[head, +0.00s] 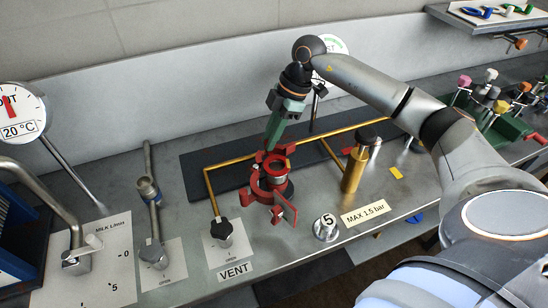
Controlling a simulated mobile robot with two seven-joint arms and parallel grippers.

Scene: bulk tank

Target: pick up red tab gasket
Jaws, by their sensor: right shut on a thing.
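My right gripper (271,149) reaches down from the right arm, its green fingers shut on a red part at the middle of the head view. I take this red part to be the red tab gasket (268,161). It overlaps a larger red ring-shaped clamp (264,186) with a flat arm, around a dark and metal fitting on the bench. Where gasket and clamp meet is hard to make out, and I cannot tell whether they touch. My left gripper is not in view.
A brass pipe (229,160) runs behind the clamp to a brass cylinder (353,170) on the right. A black-knobbed vent valve (221,229) stands front left, a metal knob (326,228) front right. A green tray (510,128) with coloured knobs lies far right.

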